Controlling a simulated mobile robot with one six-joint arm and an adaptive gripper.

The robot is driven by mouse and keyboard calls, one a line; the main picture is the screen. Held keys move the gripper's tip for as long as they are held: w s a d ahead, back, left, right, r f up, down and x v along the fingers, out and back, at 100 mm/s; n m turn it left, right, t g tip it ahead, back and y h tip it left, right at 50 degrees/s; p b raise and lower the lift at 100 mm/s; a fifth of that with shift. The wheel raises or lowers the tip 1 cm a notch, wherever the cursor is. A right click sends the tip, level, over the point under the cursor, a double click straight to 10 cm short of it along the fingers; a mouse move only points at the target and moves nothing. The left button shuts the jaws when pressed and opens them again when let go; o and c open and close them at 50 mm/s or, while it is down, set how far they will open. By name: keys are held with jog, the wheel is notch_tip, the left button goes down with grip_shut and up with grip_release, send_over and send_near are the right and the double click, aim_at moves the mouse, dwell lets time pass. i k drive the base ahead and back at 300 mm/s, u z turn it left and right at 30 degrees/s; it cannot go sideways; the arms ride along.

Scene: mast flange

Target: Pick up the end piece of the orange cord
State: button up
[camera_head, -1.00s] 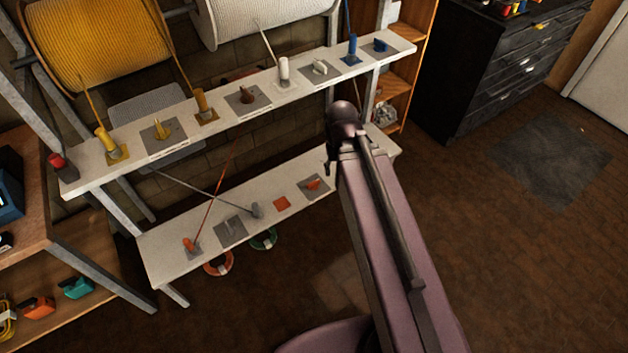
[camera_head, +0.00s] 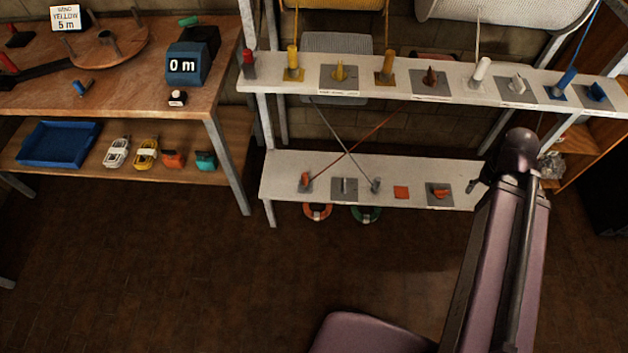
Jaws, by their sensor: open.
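The orange cord (camera_head: 372,136) slants from the upper right down to its orange end piece (camera_head: 305,180), which stands at the left end of the white lower shelf (camera_head: 290,166). The end piece is on a small grey plate. A grey cord (camera_head: 333,131) crosses the orange cord and runs down to a grey end piece (camera_head: 376,184) farther right. My arm rises at the right, in front of the lower shelf's right end. I cannot make out my gripper's fingers, and nothing of mine is near the orange end piece.
An orange square (camera_head: 401,192) and an orange piece on a grey plate (camera_head: 439,193) lie farther right on the lower shelf. The upper shelf (camera_head: 456,85) above carries several coloured end pieces. A wooden workbench (camera_head: 140,98) stands at the left. The floor in front is clear.

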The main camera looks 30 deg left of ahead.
aim_at(305, 183)
jog(key=u, duration=0.9)
jog(key=k, duration=0.95)
jog(key=u, duration=0.3)
jog(key=i, duration=0.95)
